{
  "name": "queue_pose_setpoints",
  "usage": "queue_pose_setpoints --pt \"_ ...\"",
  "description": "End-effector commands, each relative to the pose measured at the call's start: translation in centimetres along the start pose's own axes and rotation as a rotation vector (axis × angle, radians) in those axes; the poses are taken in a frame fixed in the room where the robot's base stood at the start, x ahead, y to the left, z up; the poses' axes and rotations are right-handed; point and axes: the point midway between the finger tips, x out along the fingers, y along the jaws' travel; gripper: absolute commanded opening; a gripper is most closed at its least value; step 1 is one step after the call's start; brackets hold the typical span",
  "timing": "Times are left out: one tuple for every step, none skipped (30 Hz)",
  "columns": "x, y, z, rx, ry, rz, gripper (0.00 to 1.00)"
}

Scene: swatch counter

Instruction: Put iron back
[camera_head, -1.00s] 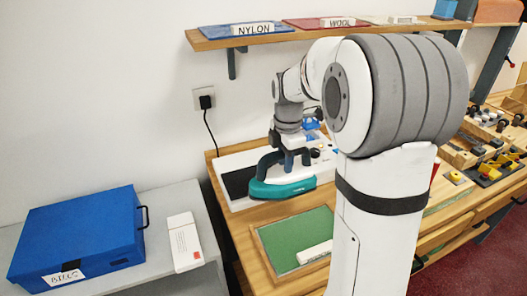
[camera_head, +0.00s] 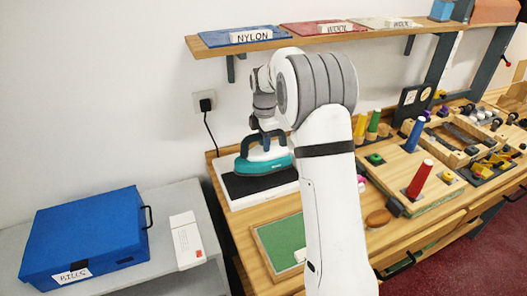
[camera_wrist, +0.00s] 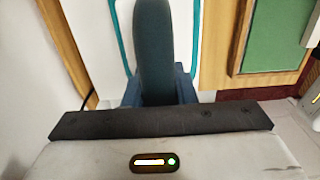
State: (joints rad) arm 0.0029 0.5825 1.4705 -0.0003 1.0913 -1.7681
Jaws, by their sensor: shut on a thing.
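The iron (camera_head: 262,165) has a teal body and a dark handle. My gripper (camera_head: 263,137) is shut on the handle from above and holds the iron roughly level. The iron is in front of or above the back part of a dark pad (camera_head: 252,186) on a white base (camera_head: 235,204). I cannot tell whether its sole touches the pad. In the wrist view the dark handle (camera_wrist: 155,50) stands between my jaws, with the iron's teal edge around it; the fingertips are mostly hidden.
A green board (camera_head: 280,238) in a wooden frame lies in front, partly behind my arm. A wall shelf (camera_head: 300,36) with labelled swatches runs above. A blue box (camera_head: 85,235) and a white packet (camera_head: 186,240) are on the grey side table. Coloured pegs (camera_head: 415,135) stand to the right.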

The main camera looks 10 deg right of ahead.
Motion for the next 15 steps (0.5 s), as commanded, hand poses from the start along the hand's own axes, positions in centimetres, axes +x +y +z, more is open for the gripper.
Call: queue_pose_setpoints --pt "-0.1 0.1 0.0 0.000 -0.001 0.003 0.00" --pt "0.0 0.1 0.0 0.000 -0.001 0.003 0.00" --pt "0.2 0.0 0.0 0.000 0.000 0.002 0.00" --pt "0.5 0.0 0.0 0.000 0.000 0.002 0.00" --pt "0.8 0.0 0.0 0.000 0.000 0.001 0.00" --pt "1.3 0.0 0.0 0.000 0.000 0.000 0.00" --pt "1.7 0.0 0.0 0.000 0.000 -0.001 0.00" --pt "2.2 0.0 0.0 -0.001 0.000 -0.001 0.00" --pt "2.8 0.0 -0.1 -0.001 0.000 -0.001 0.00" --pt "3.3 0.0 -0.1 -0.002 0.000 -0.001 0.00" --pt "3.7 0.0 -0.1 -0.002 0.000 -0.001 0.00" --pt "4.2 0.0 -0.1 -0.002 0.000 0.000 0.00" --pt "4.3 0.1 -0.1 -0.002 0.000 0.001 0.00" --pt "4.5 0.3 -0.1 -0.002 0.000 0.001 0.00" --pt "4.7 0.4 -0.1 -0.002 0.000 0.001 0.00"
